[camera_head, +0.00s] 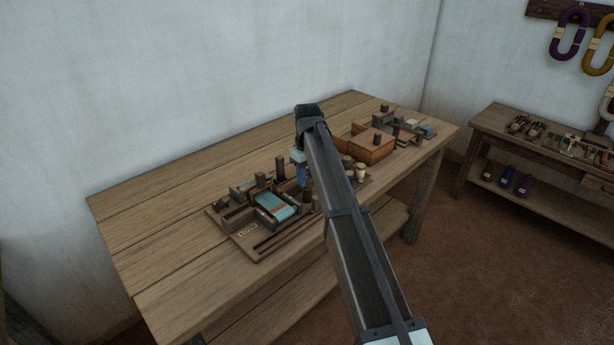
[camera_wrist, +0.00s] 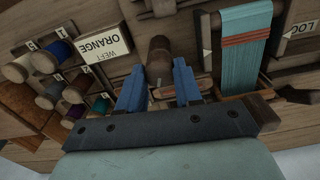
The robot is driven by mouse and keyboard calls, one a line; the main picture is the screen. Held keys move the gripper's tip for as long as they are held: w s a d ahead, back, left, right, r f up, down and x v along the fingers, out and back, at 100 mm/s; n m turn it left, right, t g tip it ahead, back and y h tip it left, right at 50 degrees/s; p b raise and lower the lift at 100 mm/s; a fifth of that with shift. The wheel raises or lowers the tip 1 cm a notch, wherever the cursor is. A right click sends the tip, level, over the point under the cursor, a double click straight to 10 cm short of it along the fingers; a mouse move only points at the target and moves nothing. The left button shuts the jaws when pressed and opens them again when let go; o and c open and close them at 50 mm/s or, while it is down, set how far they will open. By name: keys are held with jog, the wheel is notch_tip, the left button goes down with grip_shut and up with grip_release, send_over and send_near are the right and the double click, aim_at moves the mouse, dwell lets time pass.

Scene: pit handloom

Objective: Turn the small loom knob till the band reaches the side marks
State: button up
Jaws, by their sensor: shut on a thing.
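The loom's teal band (camera_wrist: 246,70) with orange-red stripes runs over a wooden frame at the upper right of the wrist view.
A wooden box (camera_head: 371,150) and small blocks stand farther right on the table (camera_head: 150,218). The table's left part is clear.

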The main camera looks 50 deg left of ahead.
aim_at(307, 178)
jog(key=shift+m, duration=1.3)
jog(key=o, duration=1)
jog(key=shift+o, duration=0.2)
jog(key=shift+r, duration=0.1)
notch_tip(307, 178, up, 14)
jog(key=shift+f, duration=0.2)
